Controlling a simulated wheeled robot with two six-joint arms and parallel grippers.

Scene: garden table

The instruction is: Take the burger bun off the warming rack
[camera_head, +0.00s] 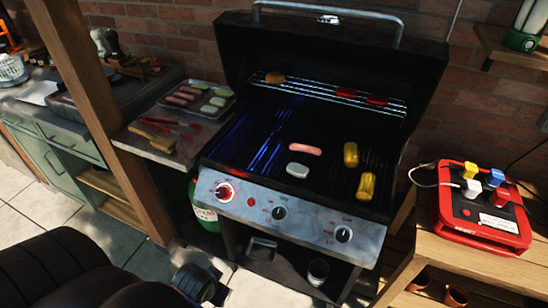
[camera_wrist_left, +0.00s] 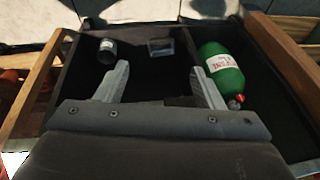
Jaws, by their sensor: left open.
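The burger bun (camera_head: 275,78), small and orange-brown, lies at the left part of the warming rack (camera_head: 325,92), a wire shelf high inside the open grill. My left arm comes in at the lower left of the head view, low in front of the grill and far from the bun. My left gripper (camera_wrist_left: 159,72) is open and empty in the left wrist view, facing the grill's lower cabinet. The bun is not in the left wrist view. My right gripper is in neither view.
Two red items (camera_head: 376,100) share the rack. Sausage, pale patty and yellow corn lie on the grate below. The raised lid (camera_head: 320,40) stands behind the rack. A food tray (camera_head: 196,98) is left, a red box (camera_head: 482,208) right. A green gas bottle (camera_wrist_left: 221,72) stands in the cabinet.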

